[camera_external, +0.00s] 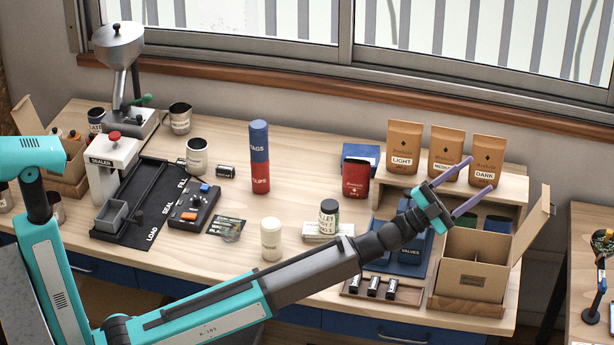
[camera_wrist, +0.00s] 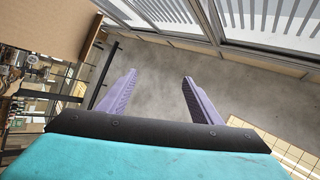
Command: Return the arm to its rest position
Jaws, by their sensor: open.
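My gripper (camera_external: 464,185) is at the right side of the workbench, raised in front of the wooden shelf with the coffee bags. Its two purple fingers are spread apart with nothing between them. In the wrist view the open fingers (camera_wrist: 157,90) point toward bare grey floor and the window wall. My teal and grey arm stretches from the lower left across the front of the bench, with its forearm rising to the right. The gripper appears above the open cardboard box (camera_external: 470,268); the exact height gap cannot be told.
Brown bags (camera_external: 405,150) stand on the shelf (camera_external: 512,186) behind the gripper. A red and blue cylinder (camera_external: 260,157), a cream jar (camera_external: 271,240) and a dark-lidded jar (camera_external: 328,218) stand mid-bench. The sealer (camera_external: 113,170) and grinder (camera_external: 122,60) are at left. A second table (camera_external: 588,218) is at far right.

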